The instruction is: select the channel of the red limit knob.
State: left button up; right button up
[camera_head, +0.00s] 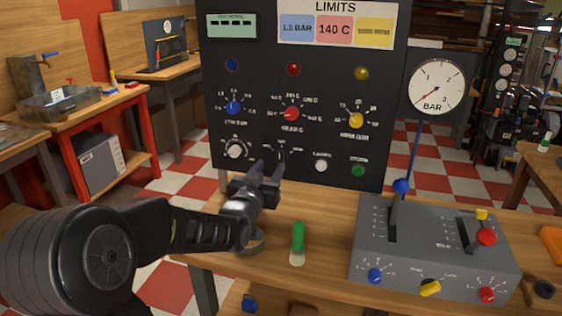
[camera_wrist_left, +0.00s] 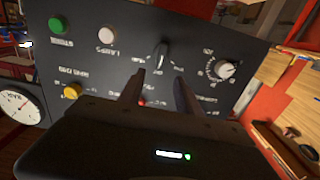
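The red limit knob (camera_head: 292,113) sits mid-panel on the dark upright panel (camera_head: 228,62), between the blue knob (camera_head: 233,107) and yellow knob (camera_head: 356,120). Below it is a small dark selector (camera_head: 281,155) with labels around it. In the left wrist view the selector (camera_wrist_left: 161,55) stands just beyond the fingertips, roughly between them. My left gripper (camera_head: 268,168) is open and empty in front of the panel's lower part; its fingers (camera_wrist_left: 159,78) are apart. The red knob (camera_wrist_left: 142,102) is mostly hidden there. My right gripper is not in view.
A white-pointer dial knob (camera_head: 235,150), a white button (camera_head: 321,165) and a green button (camera_head: 358,171) flank the selector. A grey lever box (camera_head: 430,262) stands right on the bench.

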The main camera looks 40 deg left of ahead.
aim_at(279, 153)
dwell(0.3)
pick_arm(q)
jog(key=shift+p+x, duration=0.65)
jog(key=shift+x, duration=3.25)
grip_shut()
